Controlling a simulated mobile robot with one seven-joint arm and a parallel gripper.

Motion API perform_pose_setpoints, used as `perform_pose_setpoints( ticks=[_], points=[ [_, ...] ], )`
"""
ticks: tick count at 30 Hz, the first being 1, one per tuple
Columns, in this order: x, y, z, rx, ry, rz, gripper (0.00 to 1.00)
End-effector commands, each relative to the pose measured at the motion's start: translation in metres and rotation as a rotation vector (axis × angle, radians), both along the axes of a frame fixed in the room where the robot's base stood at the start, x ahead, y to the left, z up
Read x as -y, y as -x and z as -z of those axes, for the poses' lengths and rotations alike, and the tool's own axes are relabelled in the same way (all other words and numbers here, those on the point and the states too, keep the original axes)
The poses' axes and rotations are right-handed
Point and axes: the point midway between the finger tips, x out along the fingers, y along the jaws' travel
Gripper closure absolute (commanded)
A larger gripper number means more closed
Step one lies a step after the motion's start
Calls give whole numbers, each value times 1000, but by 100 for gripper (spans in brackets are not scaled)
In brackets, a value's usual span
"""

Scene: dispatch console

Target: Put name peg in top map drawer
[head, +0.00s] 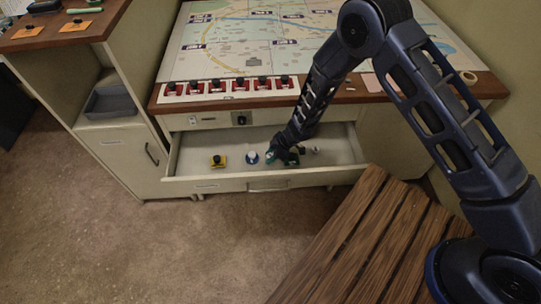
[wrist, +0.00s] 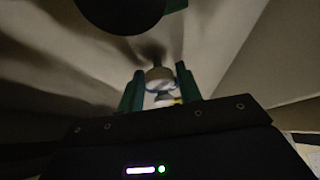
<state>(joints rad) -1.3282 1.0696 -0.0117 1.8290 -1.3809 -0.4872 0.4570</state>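The map drawer (head: 333,178) is pulled out below the map desk, with several small pieces inside. My gripper (head: 279,157) is down inside the drawer. A yellow piece with a dark knob (head: 218,161) stands left of it, and a round blue and white piece (head: 252,158) is close to its left side. A small pale piece (head: 316,150) lies to its right. In the wrist view, my teal fingers (wrist: 159,90) stand apart, with a pale-capped piece (wrist: 159,75) in line between them. I see no clear grip on it. Which piece is the name peg I cannot tell.
The desk top (head: 330,92) overhangs the drawer's back, with a row of red blocks (head: 226,86) along its edge. A cabinet (head: 122,150) with a grey tray (head: 110,102) stands at left. A slatted wooden surface (head: 350,235) is at front right. Carpet is clear in front.

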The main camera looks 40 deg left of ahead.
Motion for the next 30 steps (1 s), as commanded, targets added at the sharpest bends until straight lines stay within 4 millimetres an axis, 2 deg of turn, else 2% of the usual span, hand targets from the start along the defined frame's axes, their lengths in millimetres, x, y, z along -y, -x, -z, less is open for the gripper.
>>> perform_pose_setpoints(
  ticks=[1, 2, 14, 30],
  points=[
    [0, 0, 0, 0, 0, -1, 55],
    [0, 0, 0, 0, 0, -1, 51],
    [1, -2, -6, 1, -1, 1, 51],
    [35, -33, -79, 1, -2, 1, 51]
  ],
)
